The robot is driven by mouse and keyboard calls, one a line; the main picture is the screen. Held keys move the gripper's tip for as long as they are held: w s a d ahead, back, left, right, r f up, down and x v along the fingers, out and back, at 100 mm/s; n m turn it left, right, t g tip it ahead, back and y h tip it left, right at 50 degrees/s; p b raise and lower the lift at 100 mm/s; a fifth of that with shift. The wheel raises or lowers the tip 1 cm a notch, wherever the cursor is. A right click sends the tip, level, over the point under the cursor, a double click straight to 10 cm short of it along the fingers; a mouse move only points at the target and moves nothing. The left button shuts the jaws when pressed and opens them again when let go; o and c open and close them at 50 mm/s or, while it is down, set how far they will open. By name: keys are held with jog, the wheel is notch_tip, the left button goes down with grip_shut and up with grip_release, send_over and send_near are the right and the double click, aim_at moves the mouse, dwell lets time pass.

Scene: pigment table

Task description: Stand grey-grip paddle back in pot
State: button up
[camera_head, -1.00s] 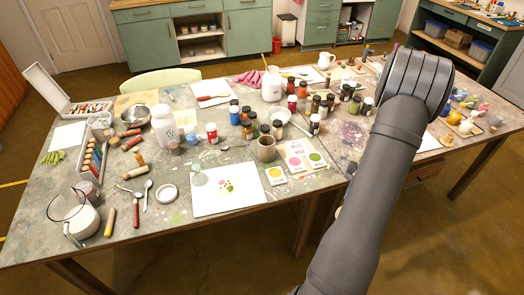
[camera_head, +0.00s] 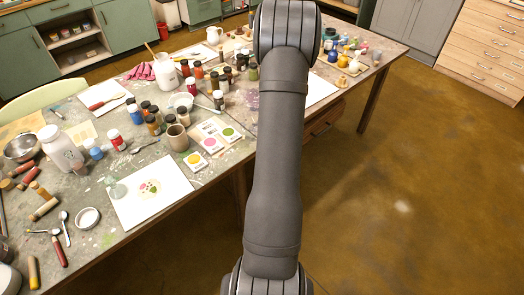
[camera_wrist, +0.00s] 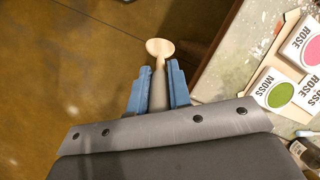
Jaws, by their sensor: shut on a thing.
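The paddle (camera_wrist: 159,47) has a pale, round wooden head and a grey grip. My gripper (camera_wrist: 158,72) is shut on the grey grip, one blue jaw on each side, with the head sticking out beyond the jaws. Behind the paddle in the wrist view is brown floor, beside the table's edge. A grey-brown pot (camera_head: 177,139) stands upright on the table in the head view, and a white pot (camera_head: 167,75) with a wooden handle in it stands farther back. I cannot tell which is the task's pot. My arm hides the gripper and paddle in the head view.
Paint cards (camera_wrist: 277,93) lie near the table edge, right of the gripper in the wrist view. Several dark-lidded jars (camera_head: 157,115) crowd around the grey-brown pot. A white sheet (camera_head: 150,190) lies in front of it. Open floor (camera_head: 400,210) is right of my arm.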

jog(key=w+a+r+m+t, duration=0.1)
jog(key=w+a+r, duration=0.2)
jog(key=r, duration=0.4)
jog(key=w+a+r, duration=0.3)
jog(key=w+r, duration=0.1)
jog(key=r, duration=0.4)
jog(key=s+a+r+n+t+h, duration=0.1)
jog(key=s+a+r+n, duration=0.2)
jog(key=a, duration=1.2)
jog(key=a+r+n+t, duration=0.1)
jog(key=a+r+n, duration=0.3)
jog(key=a, duration=1.1)
notch_tip(320, 180, down, 12)
jog(key=shift+s+d+f+m, duration=0.15)
jog(key=shift+d+f+m, duration=0.05)
jog(key=shift+d+m, duration=0.1)
jog(key=o, duration=0.8)
